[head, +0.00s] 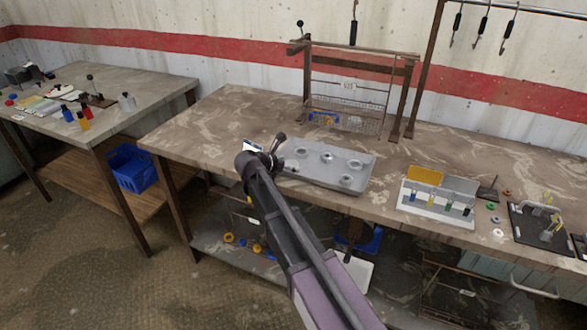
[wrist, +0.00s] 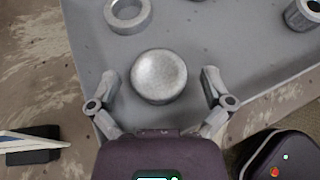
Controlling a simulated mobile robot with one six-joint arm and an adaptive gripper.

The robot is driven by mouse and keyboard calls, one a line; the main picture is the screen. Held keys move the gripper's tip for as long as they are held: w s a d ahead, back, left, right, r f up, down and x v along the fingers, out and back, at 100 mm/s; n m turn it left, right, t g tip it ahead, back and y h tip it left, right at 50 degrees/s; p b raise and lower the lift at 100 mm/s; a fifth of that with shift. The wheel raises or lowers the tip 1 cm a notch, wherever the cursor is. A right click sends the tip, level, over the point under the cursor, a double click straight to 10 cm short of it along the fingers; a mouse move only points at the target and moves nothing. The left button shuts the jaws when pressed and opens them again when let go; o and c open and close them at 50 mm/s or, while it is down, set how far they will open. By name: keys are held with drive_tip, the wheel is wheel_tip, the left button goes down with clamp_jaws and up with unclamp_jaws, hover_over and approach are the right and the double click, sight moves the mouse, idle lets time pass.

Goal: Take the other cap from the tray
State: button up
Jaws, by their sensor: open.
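A round, grey metal cap (wrist: 159,77) with a shallow dished top lies on the grey tray (wrist: 225,40), near the tray's edge. My gripper (wrist: 161,84) is open, with one finger on each side of this cap and a gap visible at both sides. Whether the fingertips are down at the cap's height I cannot tell. In the head view my gripper (head: 266,148) is at the left end of the tray (head: 318,172) and hides part of that end. A metal ring (wrist: 128,13) and a hollow cylindrical piece (wrist: 303,13) also stand on the tray.
The tray lies on a brown workbench (head: 215,125). A wire basket rack (head: 347,112) stands behind it, and a white vial rack (head: 436,208) is to its right. A small white-and-blue item (head: 252,146) lies beside my gripper. The bench's left part is clear.

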sight(290, 165)
idle(0.4)
drive_tip(key=c, duration=1)
drive_tip(key=shift+r, duration=0.15)
wheel_tip(290, 165, up, 4)
drive_tip(key=p, duration=0.4)
drive_tip(key=shift+f, duration=0.2)
drive_tip(key=s+d, duration=0.2)
drive_tip(key=s, duration=0.5)
drive_tip(key=s+d+r+p, duration=0.1)
drive_tip(key=s+d, duration=0.2)
drive_tip(key=s, duration=0.5)
drive_tip(key=shift+d, duration=0.15)
drive_tip(key=shift+r, duration=0.2)
